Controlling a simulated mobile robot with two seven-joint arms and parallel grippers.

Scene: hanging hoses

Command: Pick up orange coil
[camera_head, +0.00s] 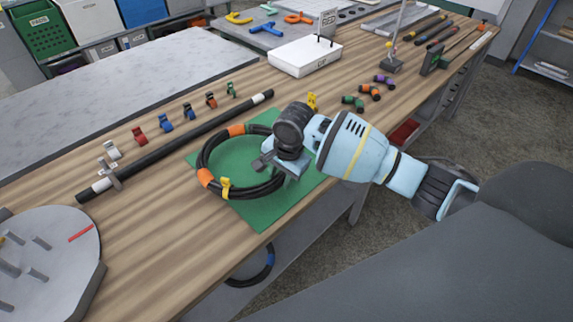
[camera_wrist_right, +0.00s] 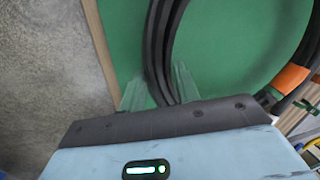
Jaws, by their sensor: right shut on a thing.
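The orange coil (camera_head: 206,159) is a black hose looped into a ring, with orange bands and a yellow clip. It lies over a green mat (camera_head: 262,212) on the wooden bench. My right gripper (camera_head: 268,166) reaches in from the right and is shut on the coil's right side; the wrist hides part of that side. In the right wrist view, the coil's black strands (camera_wrist_right: 158,50) pass between the two pale fingers of the right gripper (camera_wrist_right: 160,88). An orange band (camera_wrist_right: 290,78) shows at the right there. My left gripper is not in view.
A long black bar (camera_head: 190,143) lies behind the coil, with several coloured clips (camera_head: 165,122) beyond it. A grey round fixture (camera_head: 60,235) stands at left. A white box (camera_head: 305,57) and small coloured fittings (camera_head: 369,92) are farther back. Another hose (camera_head: 262,277) hangs below the bench edge.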

